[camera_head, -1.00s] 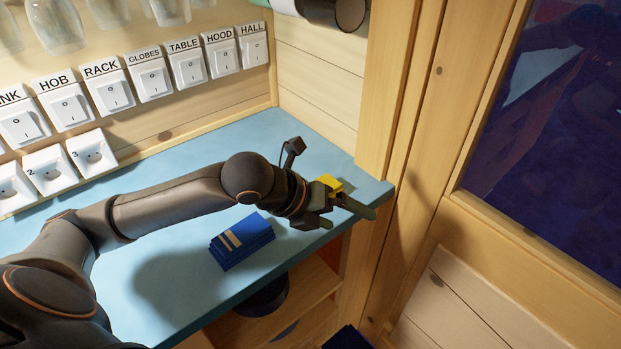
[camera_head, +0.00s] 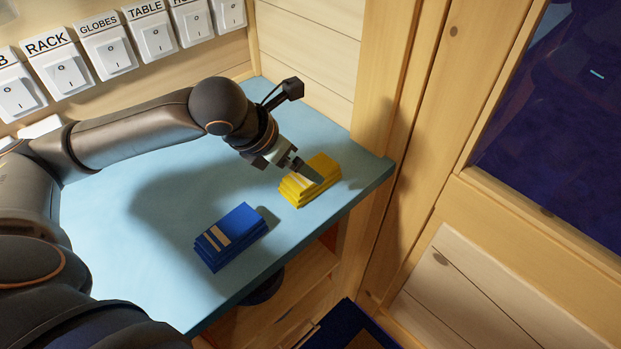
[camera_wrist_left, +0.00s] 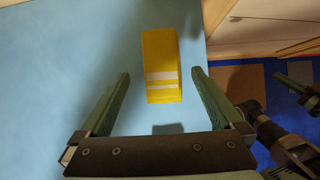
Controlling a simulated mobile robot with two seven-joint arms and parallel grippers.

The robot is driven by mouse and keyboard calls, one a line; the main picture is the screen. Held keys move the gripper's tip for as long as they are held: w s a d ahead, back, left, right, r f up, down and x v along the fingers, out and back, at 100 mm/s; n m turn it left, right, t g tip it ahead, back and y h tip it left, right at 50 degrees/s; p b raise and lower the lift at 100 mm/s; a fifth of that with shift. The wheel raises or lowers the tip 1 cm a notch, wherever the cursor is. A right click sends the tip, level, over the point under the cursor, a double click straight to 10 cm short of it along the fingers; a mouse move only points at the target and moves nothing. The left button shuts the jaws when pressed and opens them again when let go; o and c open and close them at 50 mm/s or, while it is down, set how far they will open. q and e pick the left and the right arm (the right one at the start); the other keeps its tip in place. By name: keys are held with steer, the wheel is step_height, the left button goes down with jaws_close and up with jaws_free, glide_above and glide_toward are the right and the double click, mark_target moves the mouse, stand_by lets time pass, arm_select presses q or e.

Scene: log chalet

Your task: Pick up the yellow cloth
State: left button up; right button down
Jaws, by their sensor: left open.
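The yellow cloth (camera_head: 318,180) is a folded stack with pale stripes, lying on the blue counter (camera_head: 130,215) near its right end. In the left wrist view the cloth (camera_wrist_left: 161,60) lies ahead of and between the fingers, apart from both. My left gripper (camera_head: 308,172) hovers at the cloth and covers part of it in the head view; its open, empty fingers (camera_wrist_left: 161,73) show in the wrist view. Part of what looks like my right arm and gripper (camera_wrist_left: 295,90) shows at the right edge of the wrist view; its jaw state is unclear.
A folded blue cloth (camera_head: 230,237) lies on the counter, left of and nearer than the yellow one. Labelled switches (camera_head: 109,53) line the back wall. A wooden post (camera_head: 385,85) stands beyond the counter's right end. Wooden shelves (camera_head: 290,285) are below the front edge.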

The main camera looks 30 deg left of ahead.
arm_select(q)
steer(key=x, duration=0.6)
steer(key=shift+s+d+f+b, duration=0.1)
steer(key=shift+s+b, duration=0.05)
steer(key=shift+b, duration=0.25)
steer(key=c, duration=1.2)
steer(key=shift+c, duration=0.2)
